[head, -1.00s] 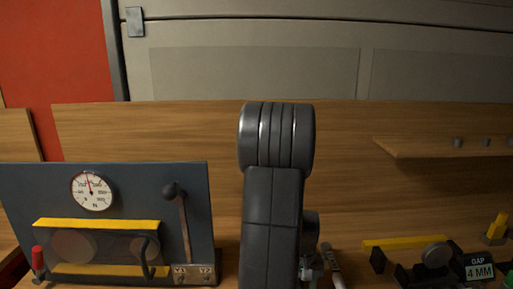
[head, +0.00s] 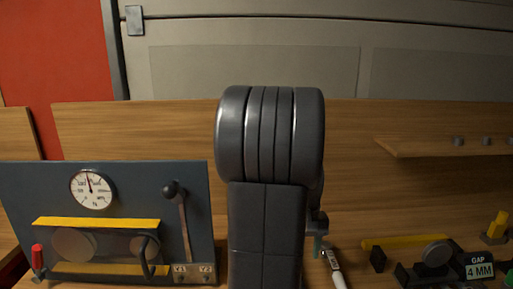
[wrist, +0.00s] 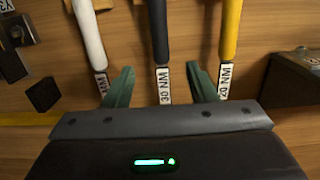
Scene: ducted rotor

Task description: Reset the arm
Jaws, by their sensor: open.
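My gripper (wrist: 160,70) is open, its two green fingers spread apart in the wrist view. A black-handled tool tagged 30 NM (wrist: 160,38) shows in the gap between the fingers; neither finger visibly touches it. A white-handled tool (wrist: 89,38) lies to the left and a yellow-handled tool tagged 20 NM (wrist: 230,35) to the right. In the head view my own arm stands in the middle and hides most of the gripper. The white tool (head: 333,268) partly shows just right of the arm.
A grey panel (head: 130,195) with a gauge (head: 92,190), a lever (head: 180,215) and yellow bars stands at left. A wooden shelf (head: 450,148) is at right, above a yellow bar (head: 405,242) and a GAP 4 MM sign (head: 479,267). A dark block (wrist: 292,80) sits at right in the wrist view.

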